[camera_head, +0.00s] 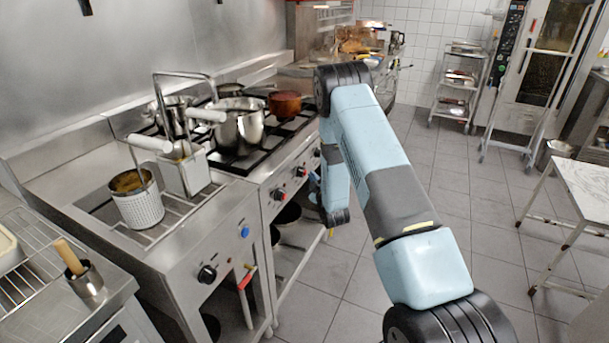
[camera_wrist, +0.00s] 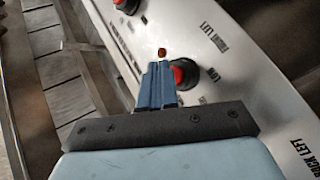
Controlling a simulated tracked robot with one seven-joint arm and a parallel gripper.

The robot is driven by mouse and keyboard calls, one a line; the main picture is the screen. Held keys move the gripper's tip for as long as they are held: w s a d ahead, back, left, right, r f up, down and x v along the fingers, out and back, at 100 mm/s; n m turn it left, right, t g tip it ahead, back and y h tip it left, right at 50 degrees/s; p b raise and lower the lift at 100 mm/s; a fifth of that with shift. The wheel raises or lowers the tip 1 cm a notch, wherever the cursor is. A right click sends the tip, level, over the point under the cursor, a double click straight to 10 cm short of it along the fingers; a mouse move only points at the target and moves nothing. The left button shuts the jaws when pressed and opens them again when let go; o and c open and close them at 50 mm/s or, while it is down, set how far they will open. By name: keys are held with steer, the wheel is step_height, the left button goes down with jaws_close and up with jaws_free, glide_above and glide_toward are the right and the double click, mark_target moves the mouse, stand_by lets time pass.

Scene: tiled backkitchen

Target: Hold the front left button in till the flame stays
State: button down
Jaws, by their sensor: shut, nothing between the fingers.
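In the wrist view my gripper (camera_wrist: 159,66) is shut, its blue fingers together and empty, over the stove's control panel (camera_wrist: 232,88). Just right of the fingers is a dark knob with a red centre (camera_wrist: 184,74), partly covered by them; I cannot tell whether they touch it. A small orange-red round piece (camera_wrist: 162,52) shows just beyond the fingertips. A "FRONT LEFT" label (camera_wrist: 208,36) lies beyond that knob; "BACK LEFT" (camera_wrist: 305,153) is at lower right. Another red-centred knob (camera_wrist: 128,4) is at the top. No flame is visible.
In the head view, the stove (camera_head: 259,184) carries a steel pot (camera_head: 238,131) and a copper-coloured pan (camera_head: 285,104). A fryer (camera_head: 204,250) with a basket (camera_head: 139,206) stands left. A white-topped table (camera_head: 585,187) is at right. The tiled floor between is clear.

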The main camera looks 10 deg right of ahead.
steer(key=shift+w+a, duration=0.2)
steer(key=shift+a, duration=0.1)
stand_by(3.5)
steer(key=shift+d, duration=0.1)
stand_by(0.6)
steer(key=shift+s+d, duration=0.45)
steer(key=shift+d, duration=0.1)
steer(key=s+d, duration=0.1)
steer(key=d, duration=0.1)
steer(key=s+d, duration=0.2)
stand_by(0.6)
steer(key=shift+w+r, duration=0.1)
steer(key=shift+r, duration=0.05)
